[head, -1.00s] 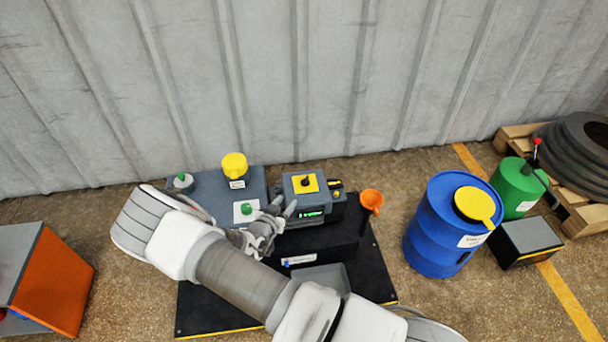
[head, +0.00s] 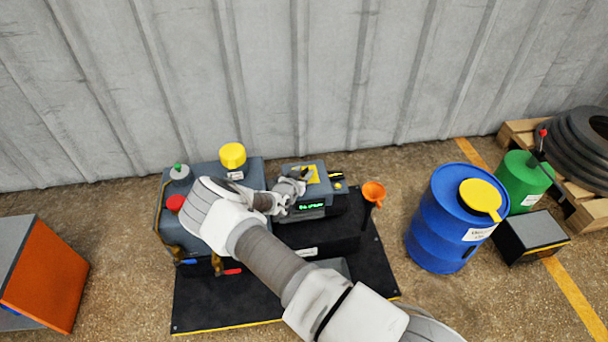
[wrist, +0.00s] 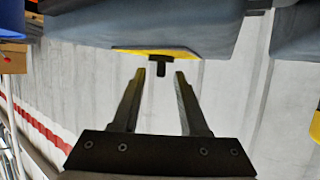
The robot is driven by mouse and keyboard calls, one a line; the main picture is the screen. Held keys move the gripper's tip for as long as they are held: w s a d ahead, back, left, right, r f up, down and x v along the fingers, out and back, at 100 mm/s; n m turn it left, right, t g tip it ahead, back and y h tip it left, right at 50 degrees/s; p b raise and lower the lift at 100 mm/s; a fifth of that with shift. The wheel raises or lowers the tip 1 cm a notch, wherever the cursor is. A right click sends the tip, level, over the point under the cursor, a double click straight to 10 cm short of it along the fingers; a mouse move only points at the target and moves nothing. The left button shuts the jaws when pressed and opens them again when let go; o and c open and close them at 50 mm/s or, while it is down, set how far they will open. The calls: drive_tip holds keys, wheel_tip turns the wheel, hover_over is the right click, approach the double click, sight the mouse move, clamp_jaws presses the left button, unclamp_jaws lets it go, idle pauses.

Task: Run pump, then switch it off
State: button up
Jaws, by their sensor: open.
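The pump (head: 205,172) is a grey-blue block with a yellow cap (head: 232,155) on top. To its right is a grey control box (head: 328,192) with a green-lit display (head: 312,206), too small to read, and a yellow switch plate (head: 313,175). My gripper (head: 300,178) is open and empty at this plate, hiding the switch in the head view. In the wrist view, the yellow plate (wrist: 135,51) shows edge-on with a black knob (wrist: 161,70). The knob appears between the open fingertips (wrist: 160,76); I cannot tell whether they touch it.
An orange funnel (head: 373,191) stands right of the box. A blue drum (head: 437,230), a green drum (head: 520,185) and a dark box (head: 530,240) are further right. An orange-sided cabinet (head: 45,285) is at left. A corrugated wall (head: 290,80) closes the back.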

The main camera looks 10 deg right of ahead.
drive_tip(key=shift+w+d+f, duration=0.15)
drive_tip(key=shift+w+d, duration=0.1)
drive_tip(key=shift+w, duration=0.15)
clamp_jaws()
